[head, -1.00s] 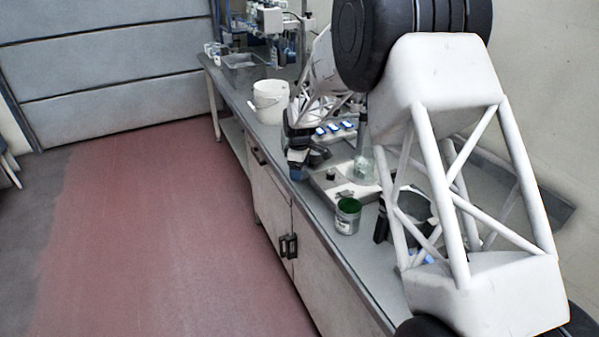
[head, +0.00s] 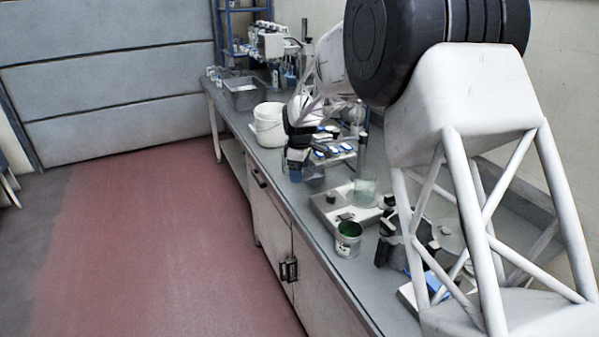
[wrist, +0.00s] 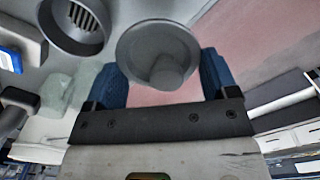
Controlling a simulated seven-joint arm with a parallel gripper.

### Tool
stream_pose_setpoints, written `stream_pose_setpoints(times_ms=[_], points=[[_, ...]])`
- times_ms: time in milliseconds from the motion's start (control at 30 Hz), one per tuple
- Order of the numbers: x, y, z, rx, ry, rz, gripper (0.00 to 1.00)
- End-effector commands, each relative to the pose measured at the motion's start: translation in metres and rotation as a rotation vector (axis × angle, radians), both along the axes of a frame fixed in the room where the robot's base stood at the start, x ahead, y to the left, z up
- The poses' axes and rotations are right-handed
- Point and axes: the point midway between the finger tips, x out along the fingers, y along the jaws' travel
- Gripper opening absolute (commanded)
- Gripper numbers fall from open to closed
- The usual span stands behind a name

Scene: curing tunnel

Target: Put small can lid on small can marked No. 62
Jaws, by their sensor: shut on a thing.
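My gripper (wrist: 163,68) has blue fingers and is shut on a grey round lid (wrist: 140,42) with a raised knob, taken to be the small can lid. In the head view my gripper (head: 297,160) is over the bench just in front of the white bucket, and the lid cannot be made out there. A small can (head: 348,246) with a pale side and green inside stands open on the bench near its front edge, nearer the camera than my gripper. Its marking is too small to read.
A white bucket (head: 268,130) stands behind my gripper. A flat grey device (head: 328,209) with a glass beaker (head: 365,188) lies beside the can. In the wrist view a round grey slotted part (wrist: 72,22) is close to the lid. Red floor lies left of the bench.

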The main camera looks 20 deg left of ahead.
Motion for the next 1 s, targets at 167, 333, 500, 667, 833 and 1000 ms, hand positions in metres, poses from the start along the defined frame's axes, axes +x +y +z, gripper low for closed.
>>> stream_pose_setpoints(times_ms=[167, 333, 500, 667, 833, 1000], points=[[0.000, 0.000, 0.000, 0.000, 0.000, 0.000, 0.57], [0.000, 0.000, 0.000, 0.000, 0.000, 0.000, 0.57], [-0.002, -0.004, 0.002, 0.000, 0.000, 0.000, 0.57], [-0.010, -0.015, 0.007, 0.001, -0.001, -0.001, 0.57], [-0.025, -0.037, 0.016, 0.000, -0.001, -0.002, 0.57], [-0.047, -0.066, 0.026, 0.000, 0.000, -0.001, 0.57]])
